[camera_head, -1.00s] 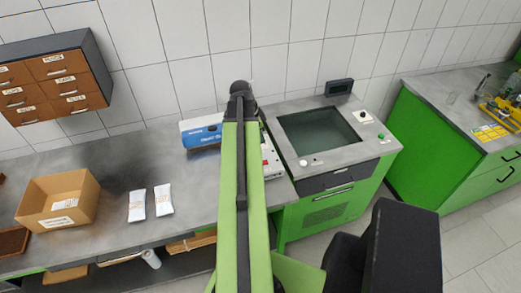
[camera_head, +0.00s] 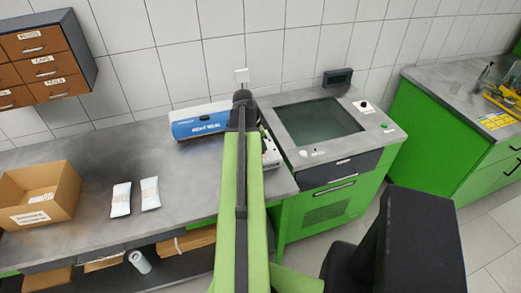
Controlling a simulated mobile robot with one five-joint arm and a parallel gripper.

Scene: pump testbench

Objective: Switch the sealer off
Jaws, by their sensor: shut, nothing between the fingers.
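The sealer (camera_head: 201,124) is a blue and white unit with "HEAT SEAL" lettering. It lies at the back of the grey counter, near the tiled wall. My green arm (camera_head: 238,210) rises up the middle of the view, and its dark upper joint (camera_head: 243,99) overlaps the sealer's right side. A white part with small dark and red marks (camera_head: 271,152) shows just right of the arm. I cannot tell whether it belongs to the sealer. No power switch can be made out. My gripper and its fingers do not show.
A testbench with a sunken dark basin (camera_head: 318,119) and small knobs stands right of the arm. A cardboard box (camera_head: 62,209) and two white packets (camera_head: 121,199) lie on the left counter. Drawers (camera_head: 42,55) hang at upper left. Bare counter lies between packets and sealer.

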